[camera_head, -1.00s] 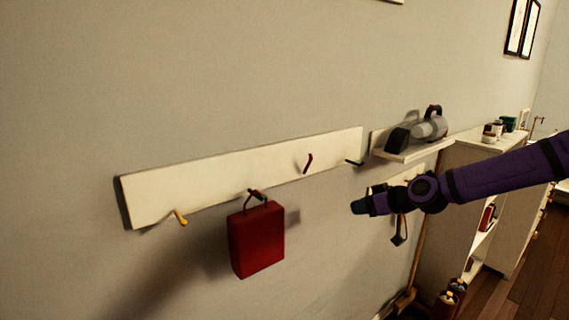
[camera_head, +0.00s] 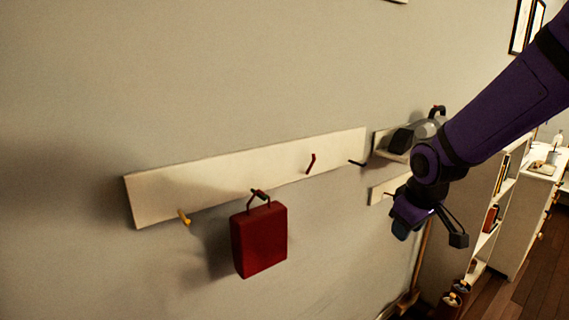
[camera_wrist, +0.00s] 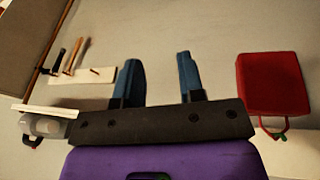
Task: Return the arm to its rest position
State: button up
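My purple arm (camera_head: 510,105) reaches in from the upper right in the head view, bent downward at the wrist. My gripper (camera_head: 430,236) hangs in front of the wall at the right, with its dark fingers spread apart. In the wrist view, my gripper (camera_wrist: 159,62) shows two blue-grey fingers standing apart with nothing between them. The red bag (camera_head: 259,240) hangs by its handle from a hook on the white wall board (camera_head: 215,182), well left of my gripper. The bag also shows at the right of the wrist view (camera_wrist: 273,83), apart from the fingers.
A small wall shelf (camera_head: 385,153) with a grey and black appliance is partly hidden behind my arm. A lower hook rail (camera_head: 382,193) is near my gripper. A white shelf unit (camera_head: 515,190) stands at the right. Free wall lies between bag and gripper.

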jog(key=s+d+r+m, duration=0.2)
jog(key=s+r, duration=0.5)
jog(key=s, duration=0.4)
jog(key=s+d+r+m+t, duration=0.1)
jog(key=s+d+r+m, duration=0.1)
jog(key=s+r+m, duration=0.2)
jog(key=s+r, duration=0.3)
jog(key=s, duration=0.4)
jog(key=shift+s, duration=0.2)
